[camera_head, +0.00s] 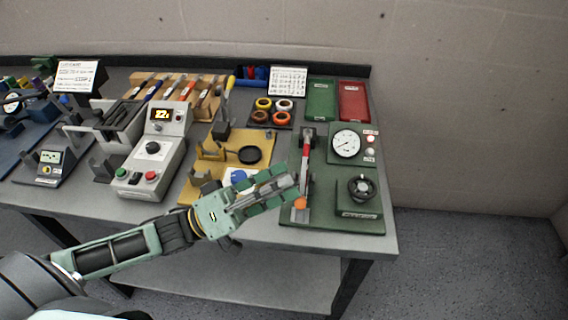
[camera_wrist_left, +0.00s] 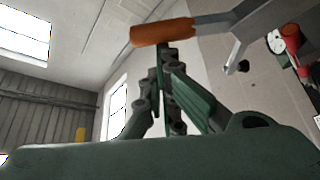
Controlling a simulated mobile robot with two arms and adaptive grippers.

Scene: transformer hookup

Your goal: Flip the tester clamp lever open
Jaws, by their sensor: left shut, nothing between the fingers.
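The tester (camera_head: 345,215) is a dark green plate at the right end of the bench, with a round white gauge (camera_head: 346,143) and a black knob (camera_head: 361,188). Its clamp lever (camera_head: 303,180) is a grey metal bar lying along the plate's left side, with an orange grip (camera_head: 300,203) at the near end. My left gripper (camera_head: 292,188) is shut and empty, its tips beside the orange grip. In the left wrist view the orange grip (camera_wrist_left: 162,32) lies right at the fingertips (camera_wrist_left: 165,52); I cannot tell whether they touch. My right gripper is not in view.
A yellow fixture (camera_head: 195,185) and a grey meter box (camera_head: 150,160) stand left of the tester. Coloured tape rings (camera_head: 273,110), a green tray (camera_head: 321,100) and a red tray (camera_head: 354,101) sit behind. The bench's right edge is close to the tester.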

